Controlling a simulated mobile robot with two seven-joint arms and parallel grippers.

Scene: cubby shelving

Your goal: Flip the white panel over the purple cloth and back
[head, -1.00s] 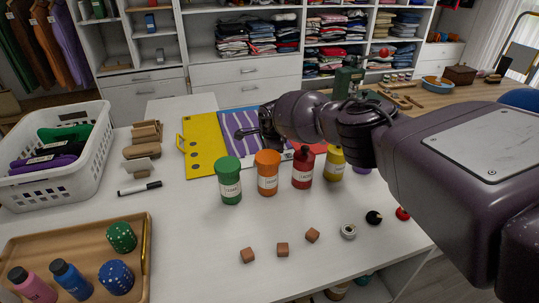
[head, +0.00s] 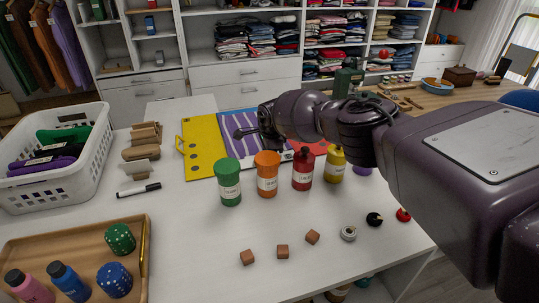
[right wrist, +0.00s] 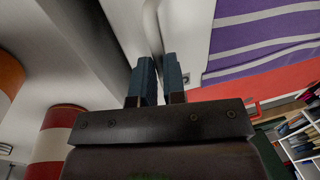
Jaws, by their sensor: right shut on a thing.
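The purple cloth with white stripes (head: 236,146) lies flat on a folding board, between a yellow panel (head: 198,150) and a red panel (head: 318,146). The white panel's strip (head: 287,156) shows at the cloth's front edge, behind the bottles. My right gripper (right wrist: 160,78) is shut on the white panel's edge (right wrist: 152,30), which passes between its dark blue fingers in the right wrist view. The striped cloth (right wrist: 265,35) shows beside it there. In the head view my right wrist hides part of the board and cloth. My left gripper is not in view.
Green (head: 229,183), orange (head: 267,175), red (head: 302,170) and yellow (head: 335,165) bottles stand close in front of the board. A white basket (head: 88,165) and a wooden tray (head: 75,238) are at left. Small brown blocks (head: 282,251) lie near the front edge.

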